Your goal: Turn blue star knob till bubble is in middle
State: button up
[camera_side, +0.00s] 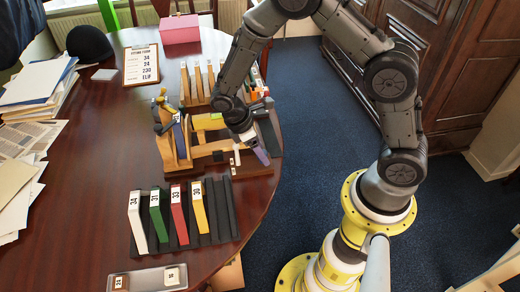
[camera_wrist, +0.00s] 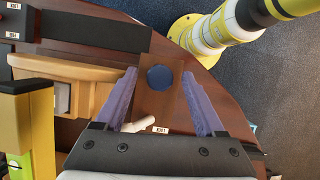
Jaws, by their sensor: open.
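The blue star knob (camera_wrist: 160,77) shows in the wrist view as a dark blue, many-sided disc on a brown wooden base (camera_wrist: 154,103). My gripper (camera_wrist: 160,73) is open, with its two purple fingers apart on either side of the knob in the picture. I cannot tell whether the fingers are level with the knob or above it. In the side view my gripper (camera_side: 262,156) is over the right end of the wooden fixture (camera_side: 170,150), and the knob cannot be made out there. A yellow block with a bright green strip (camera_wrist: 42,150) is at the lower left of the wrist view. No bubble can be made out.
A black rack (camera_side: 220,215) with several numbered coloured plates stands in front of the fixture. More upright pieces stand behind it. A grey tray (camera_side: 147,281) lies at the near edge. A clipboard (camera_side: 141,65) and papers lie left. The table edge is close to the right.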

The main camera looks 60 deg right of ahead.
grip_shut()
jog(key=m, duration=0.2)
jog(key=m+g+y, duration=0.1)
jog(key=m, duration=0.1)
jog(key=shift+w+d+m+y, duration=0.1)
jog(key=shift+m+y, duration=0.2)
jog(key=shift+m, duration=0.1)
grip_release()
dwell(0.3)
jog(key=v, duration=1.3)
jog(key=shift+w+r, duration=0.25)
jog(key=shift+r, duration=0.1)
